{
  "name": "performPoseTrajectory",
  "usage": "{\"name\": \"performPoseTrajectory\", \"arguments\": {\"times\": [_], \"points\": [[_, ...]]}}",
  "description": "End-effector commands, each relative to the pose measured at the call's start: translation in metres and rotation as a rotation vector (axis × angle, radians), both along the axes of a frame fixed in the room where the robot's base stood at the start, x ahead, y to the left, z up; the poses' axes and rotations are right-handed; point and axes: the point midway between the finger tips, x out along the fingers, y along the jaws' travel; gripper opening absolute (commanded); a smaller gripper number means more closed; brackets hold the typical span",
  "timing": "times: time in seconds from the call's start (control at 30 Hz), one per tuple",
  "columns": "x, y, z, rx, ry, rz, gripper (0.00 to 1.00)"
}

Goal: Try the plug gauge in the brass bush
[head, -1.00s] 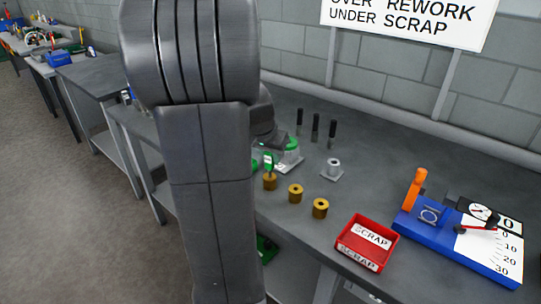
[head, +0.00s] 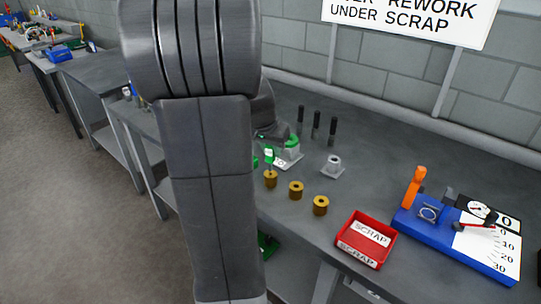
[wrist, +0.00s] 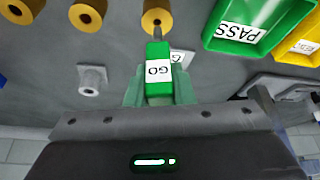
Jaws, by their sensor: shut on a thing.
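My gripper (wrist: 158,88) is shut on the green plug gauge (wrist: 159,72), which is marked GO. In the head view the green gauge (head: 269,156) is upright over the leftmost brass bush (head: 271,181) of the front row. A thin pin runs from the gauge's green body down to that bush. In the wrist view the pin overlaps the near rim of the same bush (wrist: 156,15). I cannot tell how far, if at all, the tip is inside the bore. My arm hides part of the bench in the head view.
Two more brass bushes (head: 296,189) (head: 320,205) stand in the row. A grey bush on a plate (head: 333,166) and several black posts (head: 316,125) are behind. A red SCRAP tray (head: 366,240) and blue gauge stand (head: 429,214) are right. Green PASS (wrist: 260,22) and yellow (wrist: 300,42) trays show.

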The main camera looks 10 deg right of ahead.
Motion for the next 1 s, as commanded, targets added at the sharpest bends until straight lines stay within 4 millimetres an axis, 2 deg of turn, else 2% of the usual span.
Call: {"name": "performPoseTrajectory", "arguments": {"times": [1.0], "points": [[0.0,0.0,0.039,0.0,0.0,0.0,0.0]]}}
